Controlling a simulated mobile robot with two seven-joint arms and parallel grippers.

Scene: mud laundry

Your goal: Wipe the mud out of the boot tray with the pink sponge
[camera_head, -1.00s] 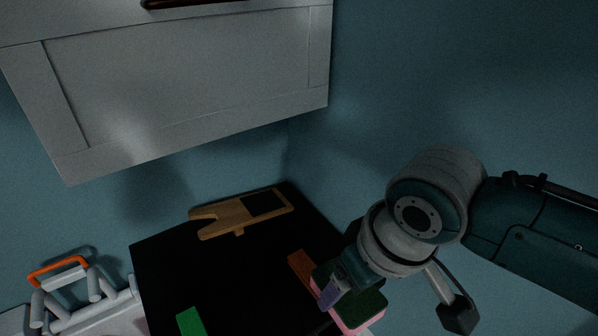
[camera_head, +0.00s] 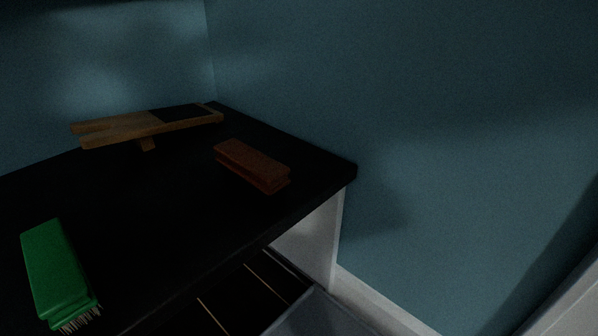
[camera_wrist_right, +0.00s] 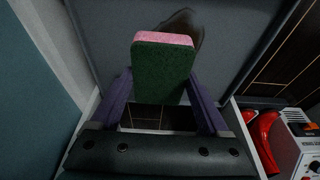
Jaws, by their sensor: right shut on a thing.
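The pink sponge (camera_wrist_right: 163,66) has a dark green face and a pink edge. It fills the space between the purple fingers of my right gripper (camera_wrist_right: 162,84), which is shut on it. Past the sponge is a grey surface of the boot tray (camera_wrist_right: 110,30), with a dark brown mud patch (camera_wrist_right: 186,20) partly hidden behind the sponge. I cannot tell whether the sponge touches the tray. In the head view, a grey tray edge (camera_head: 322,316) shows at the bottom. Neither gripper shows in the head view.
A black bench top (camera_head: 140,205) holds a green brush (camera_head: 55,268), a brown brush (camera_head: 252,165) and a wooden boot jack (camera_head: 125,124). A blue wall (camera_head: 430,130) stands to the right. Red objects (camera_wrist_right: 264,135) and a white device (camera_wrist_right: 300,150) lie right in the wrist view.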

